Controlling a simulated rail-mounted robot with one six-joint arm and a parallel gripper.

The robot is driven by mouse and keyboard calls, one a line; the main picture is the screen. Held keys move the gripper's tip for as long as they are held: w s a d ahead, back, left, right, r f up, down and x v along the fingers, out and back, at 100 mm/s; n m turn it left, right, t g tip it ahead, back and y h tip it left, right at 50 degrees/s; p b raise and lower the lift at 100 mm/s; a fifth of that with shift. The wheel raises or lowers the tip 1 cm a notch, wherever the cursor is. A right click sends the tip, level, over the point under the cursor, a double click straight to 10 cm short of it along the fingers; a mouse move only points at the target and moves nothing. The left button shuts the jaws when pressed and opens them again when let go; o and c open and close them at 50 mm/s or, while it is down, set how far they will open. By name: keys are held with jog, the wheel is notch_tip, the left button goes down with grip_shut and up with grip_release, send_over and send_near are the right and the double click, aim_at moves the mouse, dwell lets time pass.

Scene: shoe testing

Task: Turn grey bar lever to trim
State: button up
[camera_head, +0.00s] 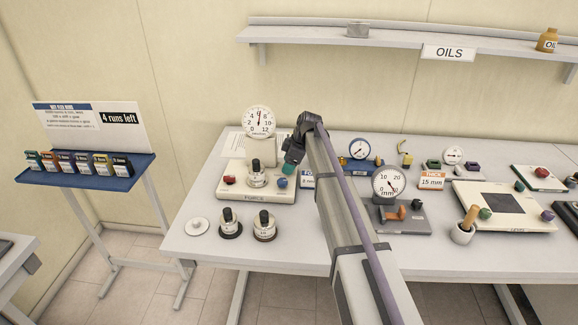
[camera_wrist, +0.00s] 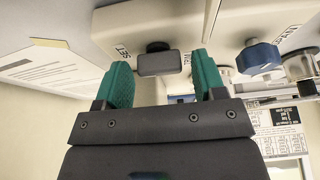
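In the wrist view, the grey bar lever (camera_wrist: 158,63) is a dark, rounded bar on a short stem on a pale housing. It lies crosswise in the picture, with a SET label on its left and a partly hidden label on its right. My gripper (camera_wrist: 160,68) has two green fingers standing apart on either side of the bar. Narrow gaps seem to show beside it; I cannot tell if a finger touches.
A blue knob (camera_wrist: 259,57) sits close to the right finger. The FORCE device (camera_head: 257,194) has a dial gauge (camera_head: 259,121) behind it. Weights (camera_head: 264,225) stand in front. A thickness gauge (camera_head: 388,183) is to the right of my arm.

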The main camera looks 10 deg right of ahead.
jog(key=c, duration=0.8)
jog(key=shift+o, duration=0.2)
jog(key=shift+s+m, duration=0.1)
jog(key=shift+m, duration=0.3)
jog(key=m+t, duration=0.1)
jog(key=m, duration=0.1)
jog(key=shift+m+h, duration=0.3)
jog(key=shift+m, duration=0.1)
jog(key=m+t+h, duration=0.1)
jog(key=m, duration=0.3)
jog(key=shift+s+a, duration=0.1)
jog(key=m+h, duration=0.1)
jog(key=m, duration=0.1)
jog(key=m+t, duration=0.1)
jog(key=m, duration=0.2)
jog(key=shift+h, duration=0.4)
jog(key=shift+a+m+h, duration=0.1)
jog(key=shift+m+h, duration=0.6)
jog(key=shift+m, duration=1.2)
